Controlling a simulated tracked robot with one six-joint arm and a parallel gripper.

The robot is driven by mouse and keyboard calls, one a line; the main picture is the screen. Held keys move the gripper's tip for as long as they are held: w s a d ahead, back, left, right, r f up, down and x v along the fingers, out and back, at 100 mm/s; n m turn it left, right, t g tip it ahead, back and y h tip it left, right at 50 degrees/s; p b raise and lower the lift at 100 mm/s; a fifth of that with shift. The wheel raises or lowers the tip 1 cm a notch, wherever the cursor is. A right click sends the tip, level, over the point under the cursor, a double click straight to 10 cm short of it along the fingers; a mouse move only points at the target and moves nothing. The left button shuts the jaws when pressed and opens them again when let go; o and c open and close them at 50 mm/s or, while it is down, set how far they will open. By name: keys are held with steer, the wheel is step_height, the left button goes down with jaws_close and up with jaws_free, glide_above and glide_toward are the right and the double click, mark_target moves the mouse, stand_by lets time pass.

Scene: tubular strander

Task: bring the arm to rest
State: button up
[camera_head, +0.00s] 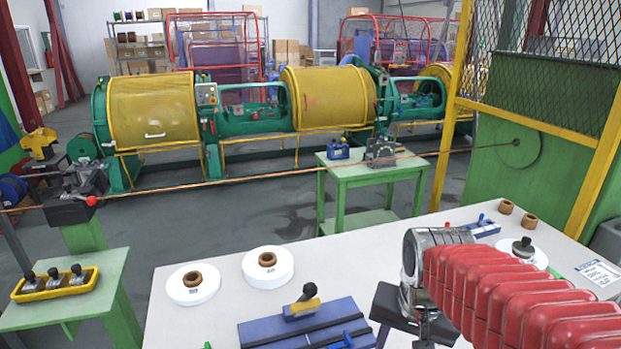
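My arm, in a red ribbed sleeve (520,292), reaches in from the lower right over the pale worktable (330,252). It ends in a silver metal wrist. Below the wrist is my gripper (408,318), dark and partly hidden by the wrist. It hangs over the table, right of the blue slotted plate (270,336). I cannot make out both fingertips, or whether it holds anything.
Two white discs with brown rings (193,284) (268,266) lie on the table's left. Two brown rings (506,207) (529,221), a dark knobbed part (523,246) and a label card (598,273) lie right. A copper-coloured wire (270,175) crosses behind the table.

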steer(key=s+r+n+t, duration=0.3)
steer(key=s+r+n, duration=0.1)
steer(key=s, duration=0.3)
steer(key=shift+n+t, duration=0.3)
steer(key=shift+n, duration=0.1)
steer(key=shift+r, duration=0.1)
stand_by(0.9)
